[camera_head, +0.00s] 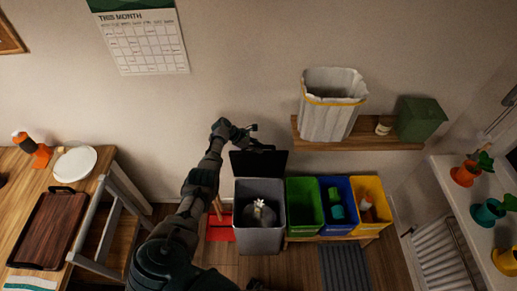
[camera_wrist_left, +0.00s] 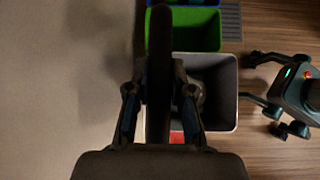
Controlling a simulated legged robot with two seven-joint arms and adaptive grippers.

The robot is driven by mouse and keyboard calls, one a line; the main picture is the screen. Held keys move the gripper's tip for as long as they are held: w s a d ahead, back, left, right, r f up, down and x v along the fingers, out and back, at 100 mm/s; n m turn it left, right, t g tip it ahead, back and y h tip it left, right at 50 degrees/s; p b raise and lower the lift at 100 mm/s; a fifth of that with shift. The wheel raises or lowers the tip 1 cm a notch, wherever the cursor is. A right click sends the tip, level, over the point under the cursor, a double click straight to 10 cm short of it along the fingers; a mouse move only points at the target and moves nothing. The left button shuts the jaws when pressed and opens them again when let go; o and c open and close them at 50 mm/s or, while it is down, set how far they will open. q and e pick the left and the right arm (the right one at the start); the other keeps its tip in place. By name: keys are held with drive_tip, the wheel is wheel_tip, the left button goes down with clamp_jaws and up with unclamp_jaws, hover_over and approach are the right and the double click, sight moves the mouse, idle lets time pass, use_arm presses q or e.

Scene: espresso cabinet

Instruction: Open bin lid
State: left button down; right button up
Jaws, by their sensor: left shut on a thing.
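The grey bin (camera_head: 259,238) stands on the floor against the wall. Its black lid (camera_head: 259,165) stands raised at the back, and the bin's mouth is uncovered, with a pale bag (camera_head: 263,213) inside. My left gripper (camera_head: 250,128) is above the lid, near its upper edge. In the left wrist view, my left gripper (camera_wrist_left: 160,92) has its fingers on both sides of the dark lid (camera_wrist_left: 159,45), seen edge-on, and is shut on it. The grey bin (camera_wrist_left: 231,108) shows below. I cannot make out my right gripper.
Green (camera_head: 304,226), blue (camera_head: 337,228) and yellow (camera_head: 370,222) bins stand right of the grey bin. A wooden shelf (camera_head: 380,142) above holds a white bin (camera_head: 330,110) and a green box (camera_head: 419,118).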

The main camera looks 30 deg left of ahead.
use_arm(q)
drive_tip(key=shift+w+a+f, duration=0.2)
drive_tip(key=shift+a, duration=0.1)
drive_tip(key=c, duration=1)
unclamp_jaws()
drive_tip(key=shift+c, duration=0.2)
drive_tip(key=shift+w+a, duration=0.1)
drive_tip(key=shift+r, duration=0.1)
drive_tip(key=v, duration=1.2)
drive_tip(key=shift+a+f, duration=0.15)
drive_tip(key=shift+f, duration=0.1)
